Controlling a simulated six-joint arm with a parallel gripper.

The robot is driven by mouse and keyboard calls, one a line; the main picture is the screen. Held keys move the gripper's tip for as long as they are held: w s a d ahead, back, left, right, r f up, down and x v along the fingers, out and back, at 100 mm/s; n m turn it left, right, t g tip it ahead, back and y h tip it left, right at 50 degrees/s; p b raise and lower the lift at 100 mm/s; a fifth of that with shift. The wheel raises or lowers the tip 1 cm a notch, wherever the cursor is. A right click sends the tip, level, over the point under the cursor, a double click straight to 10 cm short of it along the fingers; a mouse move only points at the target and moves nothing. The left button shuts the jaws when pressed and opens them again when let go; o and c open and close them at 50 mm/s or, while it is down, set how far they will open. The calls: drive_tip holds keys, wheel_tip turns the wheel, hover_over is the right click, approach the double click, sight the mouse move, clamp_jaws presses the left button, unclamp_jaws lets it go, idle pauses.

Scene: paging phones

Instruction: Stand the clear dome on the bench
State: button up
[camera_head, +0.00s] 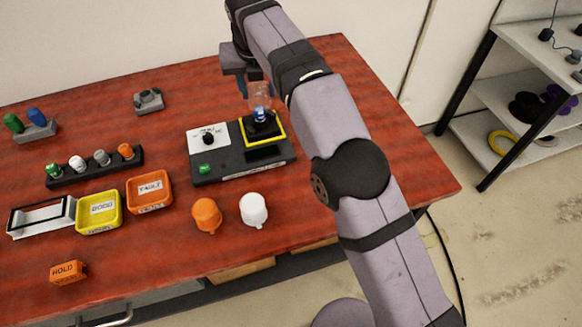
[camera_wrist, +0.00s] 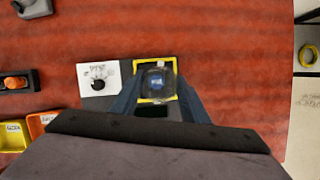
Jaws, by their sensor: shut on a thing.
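The clear dome (camera_wrist: 157,78) is see-through and sits between the fingertips of my gripper (camera_wrist: 157,90) in the wrist view. In the head view the dome (camera_head: 260,93) shows faintly below my gripper (camera_head: 257,84), over a blue-topped piece (camera_head: 261,114) in the yellow-framed square of the dark console (camera_head: 242,150). My gripper is shut on the dome. I cannot tell whether the dome's lower rim touches the console. The red-brown bench (camera_head: 330,215) lies under everything.
An orange dome (camera_head: 206,216) and a white dome (camera_head: 254,210) stand in front of the console. A yellow tray (camera_head: 99,221), an orange tray (camera_head: 150,205) and a rack of coloured pieces (camera_head: 95,168) are to the left. Bare bench lies right of the console.

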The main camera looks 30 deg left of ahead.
sight(268, 84)
drive_tip(key=r+p, duration=0.1)
drive_tip(key=r, duration=0.1)
drive_tip(key=r+p, duration=0.1)
drive_tip(key=r, duration=0.1)
drive_tip(key=w+d+r+p, duration=0.1)
drive_tip(key=r, duration=0.1)
drive_tip(key=shift+r, duration=0.2)
drive_tip(key=shift+d+f, duration=0.1)
drive_tip(key=shift+f, duration=0.1)
drive_tip(key=shift+w+d+r+p, duration=0.1)
drive_tip(key=shift+d+r+p, duration=0.2)
drive_tip(key=shift+r+p, duration=0.45)
drive_tip(key=shift+r, duration=0.25)
